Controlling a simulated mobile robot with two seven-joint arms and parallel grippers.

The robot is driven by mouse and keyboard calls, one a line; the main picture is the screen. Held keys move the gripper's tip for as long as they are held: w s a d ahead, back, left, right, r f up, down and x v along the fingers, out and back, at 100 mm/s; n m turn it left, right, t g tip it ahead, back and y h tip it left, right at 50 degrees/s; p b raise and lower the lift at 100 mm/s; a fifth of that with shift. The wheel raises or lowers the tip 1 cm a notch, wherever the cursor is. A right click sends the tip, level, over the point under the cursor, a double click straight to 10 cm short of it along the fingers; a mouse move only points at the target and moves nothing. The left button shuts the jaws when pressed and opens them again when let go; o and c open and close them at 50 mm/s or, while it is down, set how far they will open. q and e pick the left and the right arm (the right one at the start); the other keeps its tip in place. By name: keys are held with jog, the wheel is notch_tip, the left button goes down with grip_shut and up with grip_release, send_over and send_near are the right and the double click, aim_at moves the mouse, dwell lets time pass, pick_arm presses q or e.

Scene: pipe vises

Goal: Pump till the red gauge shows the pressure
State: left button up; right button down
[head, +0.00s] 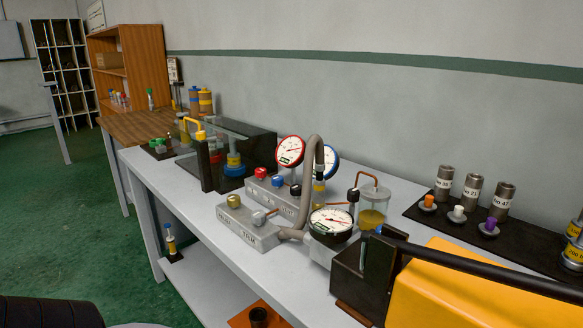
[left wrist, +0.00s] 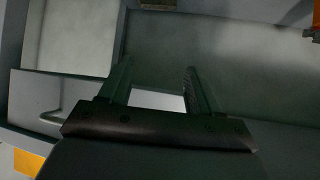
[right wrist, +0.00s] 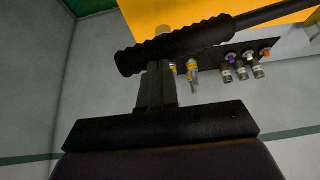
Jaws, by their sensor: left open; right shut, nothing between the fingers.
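The red-rimmed gauge (head: 290,151) stands on the valve block; its needle is too small to read. The pump is a yellow body (head: 450,290) with a dark bracket (head: 365,265) at the table's near right. Its long black lever (head: 470,264) slopes down to the right out of the head view. In the right wrist view the lever's ribbed grip (right wrist: 175,46) crosses just ahead of my right gripper (right wrist: 155,68). That gripper is shut and empty; its tips overlap the grip's lower edge, and I cannot tell if they touch. My left gripper (left wrist: 158,75) is open and empty, away from the bench objects.
A blue-rimmed gauge (head: 332,162) and a black-rimmed gauge (head: 331,224) stand near the red one. A grey hose (head: 308,190) arches between them. A glass jar (head: 372,205) holds yellow fluid. A dark tray (head: 425,208) with labelled cylinders lies at the back right.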

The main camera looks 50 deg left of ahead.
jog(key=shift+f, duration=0.45)
jog(key=shift+d+f+b, duration=0.1)
jog(key=shift+f+b, duration=0.25)
jog(key=r+p, duration=0.2)
jog(key=a+r+p, duration=0.1)
jog(key=r+p, duration=0.3)
jog(key=r, duration=0.1)
jog(key=shift+a, duration=0.35)
notch_tip(320, 180, up, 5)
jog(key=p, duration=0.3)
